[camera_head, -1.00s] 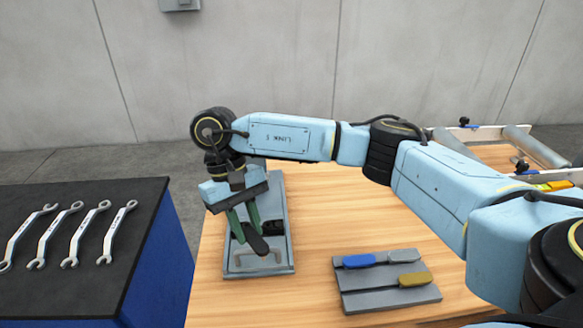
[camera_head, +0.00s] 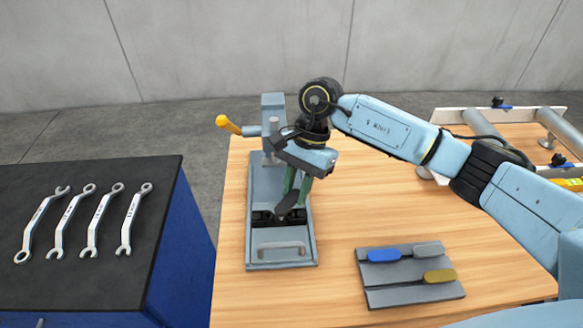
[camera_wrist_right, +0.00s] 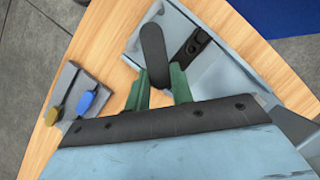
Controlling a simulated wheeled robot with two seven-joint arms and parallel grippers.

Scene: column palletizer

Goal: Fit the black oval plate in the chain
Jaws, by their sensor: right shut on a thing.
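My right gripper (camera_head: 291,195) is shut on the black oval plate (camera_head: 284,211). The plate hangs tilted from the green fingers, over the grey fixture (camera_head: 259,194). In the right wrist view the plate (camera_wrist_right: 153,50) sticks out beyond the fingertips (camera_wrist_right: 160,84). A dark chain part (camera_head: 262,218) lies across the fixture behind its front handle. A dark piece with holes, apparently part of the chain, shows beside the plate in the wrist view (camera_wrist_right: 194,45). I cannot tell whether the plate touches the chain. My left gripper is out of view.
The fixture has a grey upright (camera_head: 272,115) and an orange-tipped lever (camera_head: 229,124) at its back. Several wrenches (camera_head: 90,230) lie on the dark bench at left.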

